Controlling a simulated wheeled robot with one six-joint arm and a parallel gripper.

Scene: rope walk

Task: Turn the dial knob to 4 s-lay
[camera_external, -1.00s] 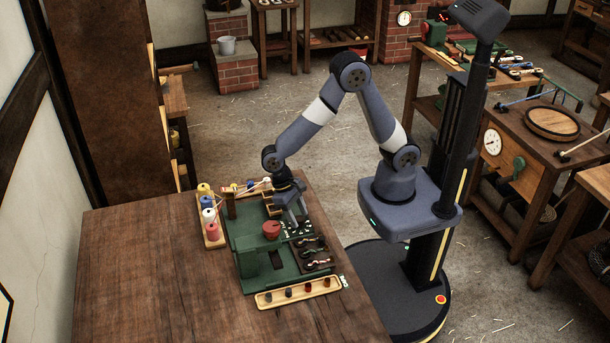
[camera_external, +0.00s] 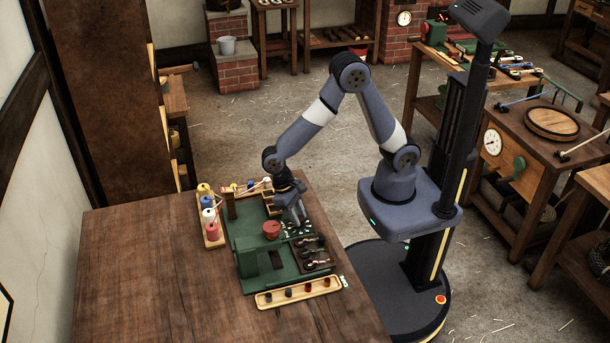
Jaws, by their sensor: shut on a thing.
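A green machine bed (camera_external: 260,263) lies on the wooden table. White markings of a dial (camera_external: 303,228) show on its right side, too small to read. My gripper (camera_external: 298,221) points down over this dial and is shut on the dial knob. The knob itself is hidden by the fingers, so I cannot tell which mark it points at.
A red cylinder (camera_external: 271,230) stands just left of my gripper. A dark panel with levers (camera_external: 313,254) is in front of the dial. A tray with pegs (camera_external: 298,293) lies along the front, and thread spools (camera_external: 209,215) stand at left. The table's left part (camera_external: 150,270) is clear.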

